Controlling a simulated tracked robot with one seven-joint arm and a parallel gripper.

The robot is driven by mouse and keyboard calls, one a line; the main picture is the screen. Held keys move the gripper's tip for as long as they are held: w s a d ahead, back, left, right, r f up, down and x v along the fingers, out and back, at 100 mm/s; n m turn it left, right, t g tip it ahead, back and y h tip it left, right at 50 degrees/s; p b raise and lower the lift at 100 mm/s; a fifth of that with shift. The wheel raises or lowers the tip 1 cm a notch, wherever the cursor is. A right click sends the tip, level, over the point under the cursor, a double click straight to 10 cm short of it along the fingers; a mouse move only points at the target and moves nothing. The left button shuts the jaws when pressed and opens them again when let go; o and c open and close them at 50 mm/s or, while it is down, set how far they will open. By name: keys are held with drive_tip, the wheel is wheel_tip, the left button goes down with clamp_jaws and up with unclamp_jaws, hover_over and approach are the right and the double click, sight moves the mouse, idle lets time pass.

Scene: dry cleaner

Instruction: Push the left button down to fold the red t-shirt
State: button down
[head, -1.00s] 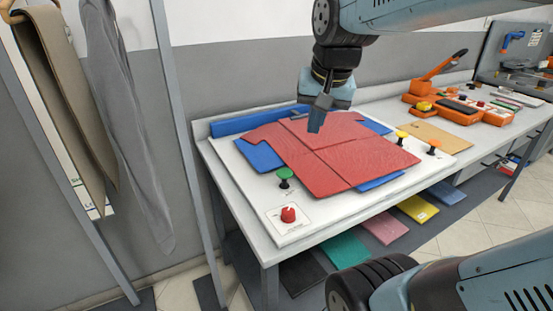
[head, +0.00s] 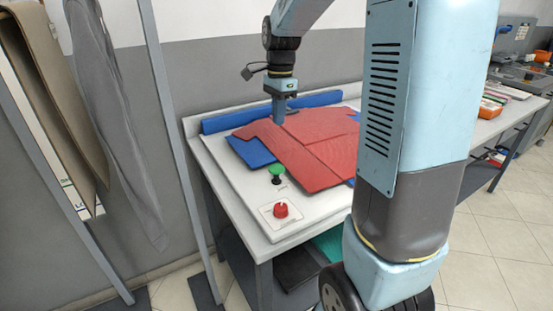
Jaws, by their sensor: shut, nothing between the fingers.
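The red t-shirt (head: 308,160) lies flat over blue folding panels (head: 252,152) on a white board (head: 225,170). A green push button (head: 277,172) on a black stem stands at the board's left, beside the shirt's near-left edge; it looks raised. My gripper (head: 280,118) is shut and empty, pointing down near the far left part of the shirt, behind the green button in the picture. I cannot tell whether it touches the shirt. My arm hides the shirt's right part and the board's right side.
A red knob (head: 281,210) sits on the board's near corner, in front of the green button. A long blue bar (head: 235,119) runs along the back. Grey clothes (head: 110,110) hang at the left beside a metal post (head: 172,120).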

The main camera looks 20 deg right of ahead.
sight(277, 167)
idle(0.3)
drive_tip(key=f, duration=1.4)
drive_tip(key=shift+s+a, duration=0.3)
